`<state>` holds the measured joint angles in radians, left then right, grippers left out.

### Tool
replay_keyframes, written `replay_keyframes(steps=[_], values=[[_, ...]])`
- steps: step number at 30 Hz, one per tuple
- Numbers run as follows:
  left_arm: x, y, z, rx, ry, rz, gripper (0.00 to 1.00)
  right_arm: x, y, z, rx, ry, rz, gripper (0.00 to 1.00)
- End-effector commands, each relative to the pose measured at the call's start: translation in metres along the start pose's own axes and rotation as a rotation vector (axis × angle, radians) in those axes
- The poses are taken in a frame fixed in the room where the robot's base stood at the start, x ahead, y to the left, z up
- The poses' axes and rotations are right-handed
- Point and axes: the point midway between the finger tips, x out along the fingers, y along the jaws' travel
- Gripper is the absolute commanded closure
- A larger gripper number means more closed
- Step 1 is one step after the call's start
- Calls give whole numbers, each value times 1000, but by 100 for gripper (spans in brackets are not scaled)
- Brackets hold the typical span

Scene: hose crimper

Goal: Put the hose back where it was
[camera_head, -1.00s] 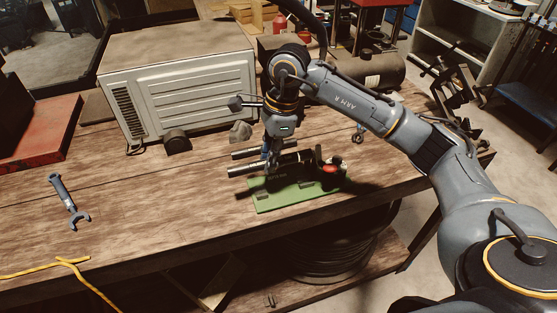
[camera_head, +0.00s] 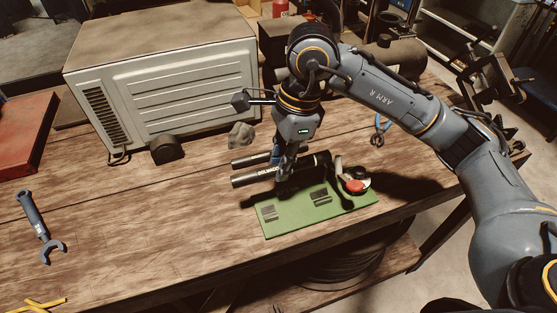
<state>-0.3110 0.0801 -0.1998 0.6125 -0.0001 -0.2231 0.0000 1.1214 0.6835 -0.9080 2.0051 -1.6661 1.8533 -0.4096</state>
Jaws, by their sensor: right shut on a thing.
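The hose (camera_head: 258,178) looks like a short dark straight tube with light lettering. It lies across the back edge of the green mat in the picture, and I cannot tell whether it touches the mat. My right gripper (camera_head: 284,172) points down from above and is shut on it near its middle, with the fingers partly hiding it. A second dark tube (camera_head: 249,160) lies just behind it, partly hidden by the gripper. The green mat (camera_head: 292,221) carries dark grey pads and, at its right end, a device with a red knob (camera_head: 355,186). My left gripper is out of view.
A white ribbed metal box (camera_head: 170,85) stands at the back left, with a grey lump (camera_head: 241,136) near its corner. A wrench (camera_head: 38,225) lies at the left and blue-handled pliers (camera_head: 380,130) at the right.

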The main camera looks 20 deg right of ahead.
Motion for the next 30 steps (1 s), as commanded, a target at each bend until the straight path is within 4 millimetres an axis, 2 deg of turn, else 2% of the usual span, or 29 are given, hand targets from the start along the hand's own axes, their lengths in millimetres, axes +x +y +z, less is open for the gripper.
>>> replay_keyframes(steps=[1, 3, 5, 12, 17, 20, 24, 30], values=[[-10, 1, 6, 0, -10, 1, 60, 1, -12, -3, 7, -1, 4, 100], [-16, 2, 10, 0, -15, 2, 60, 8, -30, -9, 6, 0, 4, 100], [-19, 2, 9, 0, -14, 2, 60, 22, -38, -14, 4, 0, 6, 100], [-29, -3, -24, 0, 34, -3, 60, 55, -67, -27, 1, 0, 1, 100], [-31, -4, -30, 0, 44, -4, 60, 63, -73, -30, 0, -1, 0, 100], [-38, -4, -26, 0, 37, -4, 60, 71, -76, -33, 0, 0, 3, 100], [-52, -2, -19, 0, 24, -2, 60, 90, -75, -36, 0, -1, 3, 100], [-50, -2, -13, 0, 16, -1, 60, 97, -76, -38, -1, -1, -2, 100]])
